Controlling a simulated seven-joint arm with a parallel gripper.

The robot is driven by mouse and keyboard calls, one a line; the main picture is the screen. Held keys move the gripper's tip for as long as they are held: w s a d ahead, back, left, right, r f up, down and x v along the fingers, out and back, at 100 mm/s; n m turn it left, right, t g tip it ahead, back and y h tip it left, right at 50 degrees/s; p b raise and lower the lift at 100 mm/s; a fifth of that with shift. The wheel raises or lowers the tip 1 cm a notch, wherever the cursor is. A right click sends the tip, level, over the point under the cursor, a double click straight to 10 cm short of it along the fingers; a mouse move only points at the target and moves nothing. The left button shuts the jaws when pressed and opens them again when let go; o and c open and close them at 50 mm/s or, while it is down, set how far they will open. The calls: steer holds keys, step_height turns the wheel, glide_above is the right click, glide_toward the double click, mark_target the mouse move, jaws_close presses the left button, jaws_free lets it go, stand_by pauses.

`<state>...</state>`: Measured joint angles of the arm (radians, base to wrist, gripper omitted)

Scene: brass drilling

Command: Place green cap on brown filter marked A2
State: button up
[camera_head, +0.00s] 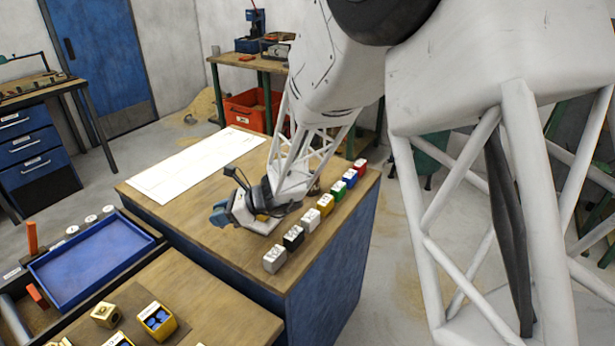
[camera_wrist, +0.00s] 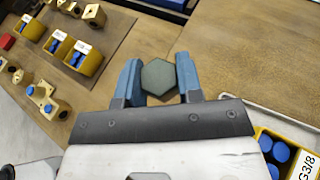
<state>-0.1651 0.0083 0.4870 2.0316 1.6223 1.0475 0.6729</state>
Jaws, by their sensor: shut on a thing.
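My gripper (camera_wrist: 158,80) has blue fingers, shut on a dark green hexagonal cap (camera_wrist: 159,77) that shows between them in the wrist view. In the head view my gripper (camera_head: 221,214) is over the wooden bench, left of a row of coloured blocks; the cap cannot be made out there. I cannot pick out a brown filter marked A2 in either view; no readable A2 mark shows.
The coloured blocks (camera_head: 293,237) line the bench's right edge. A white sheet (camera_head: 195,168) lies at its back left. A blue tray (camera_head: 92,260) is at left. Yellow bins (camera_head: 157,319) hold blue parts; one (camera_wrist: 290,150) reads G3/8. Brass pieces (camera_wrist: 45,97) lie nearby.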

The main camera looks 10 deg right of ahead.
steer(key=d+r+m+t+h, duration=0.1)
steer(key=d+r+m+t, duration=0.1)
steer(key=d, duration=1.2)
steer(key=w+d+r+m+t+h, duration=0.1)
steer(key=d+r+m+t, duration=0.2)
steer(key=d, duration=1)
steer(key=shift+w+d+r+t, duration=0.3)
steer(key=shift+d+r, duration=0.1)
steer(key=shift+r, duration=0.35)
steer(key=shift+w, duration=0.1)
steer(key=w, duration=0.5)
steer(key=w+f, duration=0.1)
steer(key=w, duration=1)
steer(key=shift+d+f, duration=0.2)
steer(key=shift+f, duration=0.05)
steer(key=shift+f, duration=1.75)
steer(key=shift+s+f, duration=0.1)
